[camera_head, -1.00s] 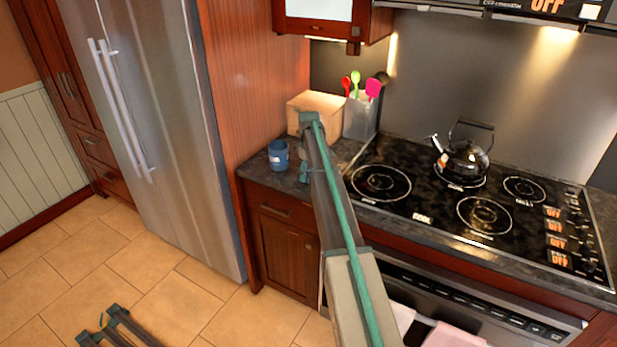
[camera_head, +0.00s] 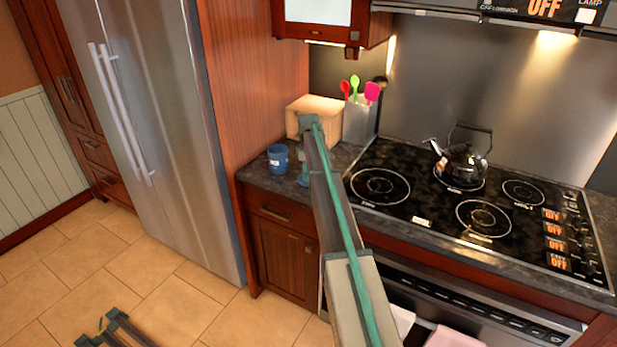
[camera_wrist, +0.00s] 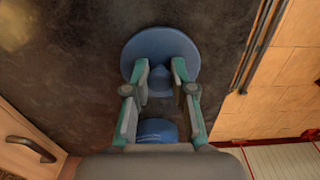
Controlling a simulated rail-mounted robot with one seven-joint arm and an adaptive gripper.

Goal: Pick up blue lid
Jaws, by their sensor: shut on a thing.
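The blue lid (camera_wrist: 160,48) is a round disc with a small knob, seen from above in the wrist view. My gripper (camera_wrist: 161,78) is shut on the lid's knob, with one fingertip on each side. A blue mug (camera_head: 278,157) stands on the counter left of my arm. A blue mug-like object (camera_wrist: 157,131) also shows between the finger bases in the wrist view. How far the lid is from the counter is hard to tell.
The dark counter (camera_head: 262,178) is narrow, with the fridge (camera_head: 165,120) at left and the stovetop (camera_head: 430,200) with a kettle (camera_head: 465,162) at right. A wooden box (camera_head: 314,107) and a utensil holder (camera_head: 360,120) stand at the back.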

